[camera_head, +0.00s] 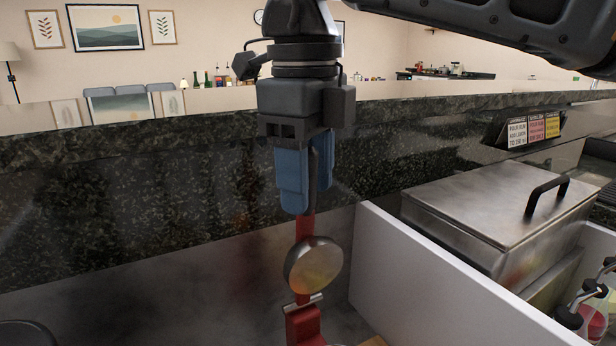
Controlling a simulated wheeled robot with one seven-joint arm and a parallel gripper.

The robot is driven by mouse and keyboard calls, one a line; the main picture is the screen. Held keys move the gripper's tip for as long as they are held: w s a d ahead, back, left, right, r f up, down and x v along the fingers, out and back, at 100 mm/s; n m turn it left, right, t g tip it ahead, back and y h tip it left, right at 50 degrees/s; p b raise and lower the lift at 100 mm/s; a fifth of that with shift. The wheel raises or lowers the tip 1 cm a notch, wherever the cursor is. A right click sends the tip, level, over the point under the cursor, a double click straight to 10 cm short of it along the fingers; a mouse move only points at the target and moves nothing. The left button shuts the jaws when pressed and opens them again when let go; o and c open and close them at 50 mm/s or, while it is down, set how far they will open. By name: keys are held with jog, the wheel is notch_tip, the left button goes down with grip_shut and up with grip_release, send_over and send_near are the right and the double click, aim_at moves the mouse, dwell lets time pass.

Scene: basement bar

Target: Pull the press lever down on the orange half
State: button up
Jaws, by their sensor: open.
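The press lever (304,226) is red and stands upright in the middle of the view. Its top end is hidden behind or between the blue fingers of my gripper (308,205). My gripper points down over it and is open; I cannot tell whether a finger touches the lever. A round metal press cup (314,265) hangs on the lever below the fingers. Under it, a metal hinge pin (303,302) joins the lever to the red press base (304,325), which the bottom edge cuts off. The orange half is not visible.
A white divider wall (440,275) stands close on the right. Beyond it is a steel bin with a black-handled lid (500,205). Bottles with dark tops (590,305) stand at lower right.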

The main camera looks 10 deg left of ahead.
grip_shut()
dwell(0.5)
